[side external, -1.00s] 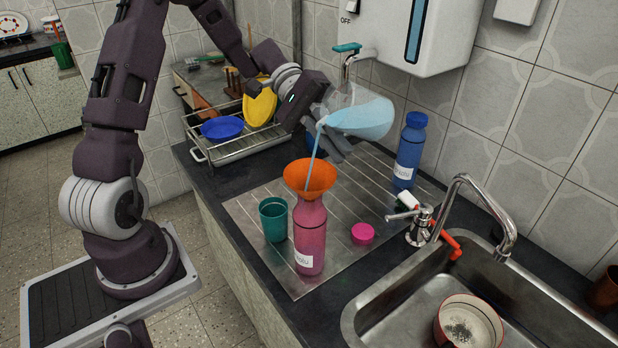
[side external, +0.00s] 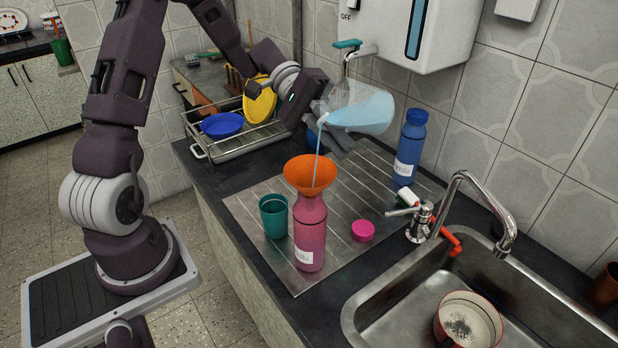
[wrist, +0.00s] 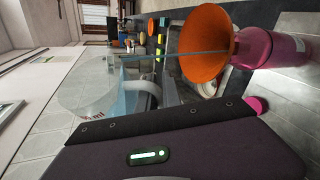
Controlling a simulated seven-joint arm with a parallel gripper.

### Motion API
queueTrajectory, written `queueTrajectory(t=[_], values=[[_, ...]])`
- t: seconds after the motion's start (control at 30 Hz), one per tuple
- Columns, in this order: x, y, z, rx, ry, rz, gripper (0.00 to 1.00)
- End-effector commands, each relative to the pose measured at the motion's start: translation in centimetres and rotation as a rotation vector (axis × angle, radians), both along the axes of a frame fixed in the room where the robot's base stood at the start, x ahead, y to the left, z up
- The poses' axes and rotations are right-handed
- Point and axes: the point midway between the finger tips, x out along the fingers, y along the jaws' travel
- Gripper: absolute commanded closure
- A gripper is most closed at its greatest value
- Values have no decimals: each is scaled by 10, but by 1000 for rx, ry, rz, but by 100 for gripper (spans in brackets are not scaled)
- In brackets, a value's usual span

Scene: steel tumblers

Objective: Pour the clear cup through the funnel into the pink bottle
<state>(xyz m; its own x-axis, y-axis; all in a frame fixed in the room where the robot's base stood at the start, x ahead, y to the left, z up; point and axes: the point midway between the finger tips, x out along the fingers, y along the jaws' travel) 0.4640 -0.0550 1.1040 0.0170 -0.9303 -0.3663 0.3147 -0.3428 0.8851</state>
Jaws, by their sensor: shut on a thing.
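The clear cup (side external: 362,108) is tilted in my gripper (side external: 328,124), with pale blue liquid in it. My gripper is shut on it above and behind the funnel. A thin blue stream falls from its lip into the orange funnel (side external: 311,172). The funnel sits in the mouth of the pink bottle (side external: 310,235), which stands upright on the steel drainboard (side external: 262,205). In the wrist view the cup (wrist: 95,95) is at the left, the stream crosses to the funnel (wrist: 205,55), and the pink bottle (wrist: 275,47) is at the right. The fingertips are largely hidden.
A teal cup (side external: 274,216) stands just left of the bottle and a pink cap (side external: 363,230) lies to its right. A blue bottle (side external: 408,150) stands by the wall. The sink (side external: 400,300) with its faucet (side external: 480,200) is at right. A dish rack (side external: 240,135) is behind.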

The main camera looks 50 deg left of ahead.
Motion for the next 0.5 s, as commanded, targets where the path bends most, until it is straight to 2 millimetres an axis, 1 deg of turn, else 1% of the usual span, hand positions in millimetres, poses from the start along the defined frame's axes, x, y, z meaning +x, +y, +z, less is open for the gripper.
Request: queueTrajectory(t=[0.5], values=[[2, -1, 2, -17, -41, 2, 100]])
